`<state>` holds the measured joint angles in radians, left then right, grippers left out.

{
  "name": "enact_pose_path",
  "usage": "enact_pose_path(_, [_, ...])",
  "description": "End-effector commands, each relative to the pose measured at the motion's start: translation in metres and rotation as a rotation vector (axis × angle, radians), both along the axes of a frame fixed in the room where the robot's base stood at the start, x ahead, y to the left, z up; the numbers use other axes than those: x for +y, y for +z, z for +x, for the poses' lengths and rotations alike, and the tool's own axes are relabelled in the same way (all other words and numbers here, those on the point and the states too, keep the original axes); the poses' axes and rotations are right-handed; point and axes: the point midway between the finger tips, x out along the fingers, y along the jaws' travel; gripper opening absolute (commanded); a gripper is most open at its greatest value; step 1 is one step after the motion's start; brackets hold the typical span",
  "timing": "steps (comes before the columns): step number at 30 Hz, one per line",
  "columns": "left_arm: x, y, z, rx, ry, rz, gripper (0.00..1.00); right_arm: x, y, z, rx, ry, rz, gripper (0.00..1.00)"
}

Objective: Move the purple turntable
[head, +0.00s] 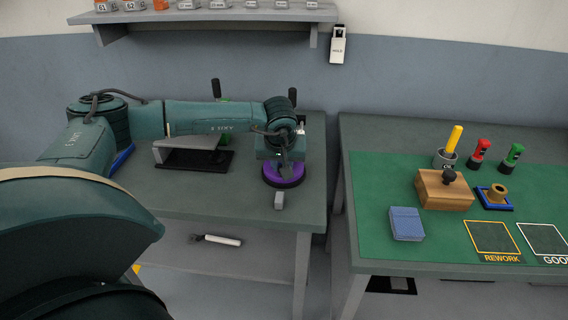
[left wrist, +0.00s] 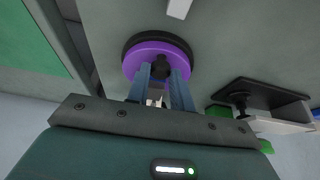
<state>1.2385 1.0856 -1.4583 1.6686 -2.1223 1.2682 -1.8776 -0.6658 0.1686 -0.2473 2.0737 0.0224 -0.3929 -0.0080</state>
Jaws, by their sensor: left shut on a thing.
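The purple turntable (head: 272,177) is a round purple disc on a black base, on the left table near its right edge. My left gripper (head: 284,170) reaches down over it from behind. The left wrist view shows the purple turntable (left wrist: 148,50) with a dark knob at its near side. The blue fingers of my left gripper (left wrist: 160,80) are shut on that knob. The gripper partly hides the disc in the head view. My right gripper is in neither view.
A gap separates this table from the green-matted table (head: 375,195) at right, which holds a wooden block (head: 443,192) and a blue box (head: 406,223).

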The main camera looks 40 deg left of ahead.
Motion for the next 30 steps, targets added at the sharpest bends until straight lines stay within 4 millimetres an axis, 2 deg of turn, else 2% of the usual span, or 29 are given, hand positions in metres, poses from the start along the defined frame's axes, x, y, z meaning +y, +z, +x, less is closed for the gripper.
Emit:
enact_pose_path(21, [0.0014,0.0008,-0.0007,-0.001,-0.037,-0.002,0.00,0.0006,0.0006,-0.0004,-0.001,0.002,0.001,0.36])
enact_pose_path(22, [0.0014,0.0008,-0.0007,-0.001,-0.037,-0.002,0.25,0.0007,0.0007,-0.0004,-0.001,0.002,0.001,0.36])
enact_pose_path(30, [0.0015,0.0004,-0.0009,-0.001,-0.036,-0.001,0.44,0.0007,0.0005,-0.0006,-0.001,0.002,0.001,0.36])
